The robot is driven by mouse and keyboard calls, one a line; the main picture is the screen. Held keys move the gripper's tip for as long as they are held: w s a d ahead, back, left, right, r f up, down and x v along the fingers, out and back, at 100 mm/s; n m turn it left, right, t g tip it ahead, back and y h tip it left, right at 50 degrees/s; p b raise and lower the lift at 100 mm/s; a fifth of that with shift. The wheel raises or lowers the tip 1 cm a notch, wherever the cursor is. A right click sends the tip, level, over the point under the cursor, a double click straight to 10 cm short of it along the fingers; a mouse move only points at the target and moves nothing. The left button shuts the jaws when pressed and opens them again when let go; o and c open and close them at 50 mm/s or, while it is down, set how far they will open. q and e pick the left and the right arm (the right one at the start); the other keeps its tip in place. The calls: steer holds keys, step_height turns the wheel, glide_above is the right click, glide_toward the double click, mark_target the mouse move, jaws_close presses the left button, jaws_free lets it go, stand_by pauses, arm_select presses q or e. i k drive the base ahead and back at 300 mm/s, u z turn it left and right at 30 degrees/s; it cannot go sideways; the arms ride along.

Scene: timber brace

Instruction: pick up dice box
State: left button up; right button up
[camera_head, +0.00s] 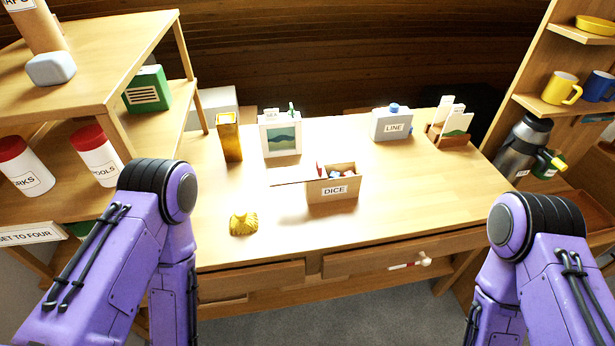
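The dice box (333,190) is an open brown box with a white DICE label on its front. It stands upright near the middle of the desk, with red, white and blue items showing inside and a flap sticking out to the left. My two purple arms come in from the lower left and lower right, in front of the desk. Their forearms point down and both grippers are out of the frame. Nothing of mine touches the box.
The desk (420,210) is clear around the box. A yellow shell-like object (243,224) lies front left. A picture frame (280,136), a gold box (229,137), a LINE container (391,123) and a card holder (449,135) stand behind. Shelves flank both sides.

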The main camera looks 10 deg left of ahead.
mark_target(333, 190)
steer(key=k, duration=1.3)
steer(key=z, duration=0.7)
steer(key=i, duration=1.65)
steer(key=u, duration=1)
steer(key=i, duration=0.45)
steer(key=u, duration=0.3)
